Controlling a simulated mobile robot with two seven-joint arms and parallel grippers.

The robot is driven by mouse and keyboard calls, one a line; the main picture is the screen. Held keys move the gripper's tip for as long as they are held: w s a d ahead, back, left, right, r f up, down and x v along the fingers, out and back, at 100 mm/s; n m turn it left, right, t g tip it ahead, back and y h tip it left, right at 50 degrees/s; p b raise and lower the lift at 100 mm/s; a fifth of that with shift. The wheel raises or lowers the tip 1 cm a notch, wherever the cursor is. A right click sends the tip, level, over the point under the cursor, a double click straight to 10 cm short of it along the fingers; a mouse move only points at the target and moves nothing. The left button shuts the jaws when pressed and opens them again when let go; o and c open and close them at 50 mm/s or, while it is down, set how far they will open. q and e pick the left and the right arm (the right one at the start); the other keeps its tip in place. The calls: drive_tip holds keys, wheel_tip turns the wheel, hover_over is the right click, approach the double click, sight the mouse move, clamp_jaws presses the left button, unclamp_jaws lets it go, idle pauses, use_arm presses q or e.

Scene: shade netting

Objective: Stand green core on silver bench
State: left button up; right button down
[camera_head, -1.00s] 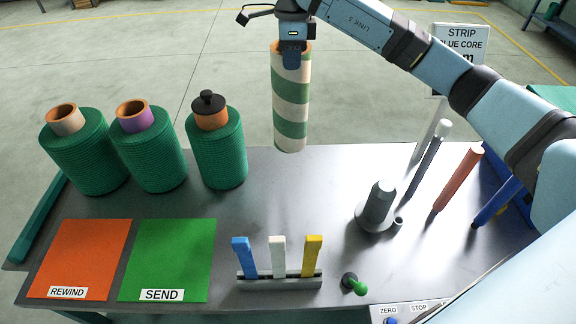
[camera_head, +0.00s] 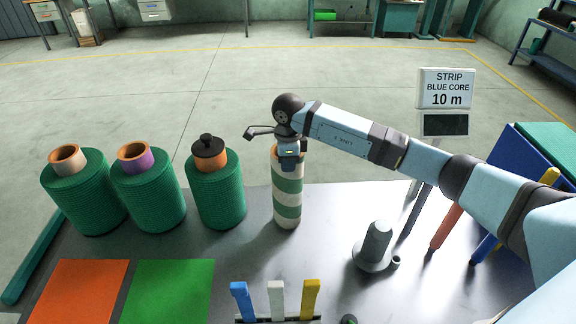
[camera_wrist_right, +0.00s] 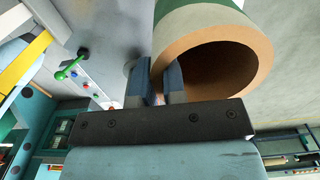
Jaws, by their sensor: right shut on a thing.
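The green core (camera_head: 287,197) is a tube with green and cream spiral bands, upright at the back middle of the silver bench (camera_head: 318,246). Its lower end appears to be at the bench top; whether it bears on it I cannot tell for sure. My right gripper (camera_head: 290,163) is at the tube's top rim, shut on its wall. In the right wrist view the fingers (camera_wrist_right: 166,82) pinch the rim of the tube (camera_wrist_right: 255,45), whose hollow brown inside shows. My left gripper is not in view.
Several green net rolls (camera_head: 217,195) stand left of the tube, one with a black knob. Orange (camera_head: 82,290) and green (camera_head: 167,290) mats lie front left. A grey post (camera_head: 376,245), coloured rods (camera_head: 445,228) and a sign (camera_head: 446,88) are at right. Coloured clips (camera_head: 276,298) stand in front.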

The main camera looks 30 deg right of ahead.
drive_tip(key=shift+f, duration=0.8)
drive_tip(key=c, duration=1.2)
unclamp_jaws()
drive_tip(key=shift+f, duration=0.15)
wheel_tip(320, 180, up, 12)
drive_tip(key=shift+r+b, duration=0.15)
drive_tip(key=shift+b, duration=0.9)
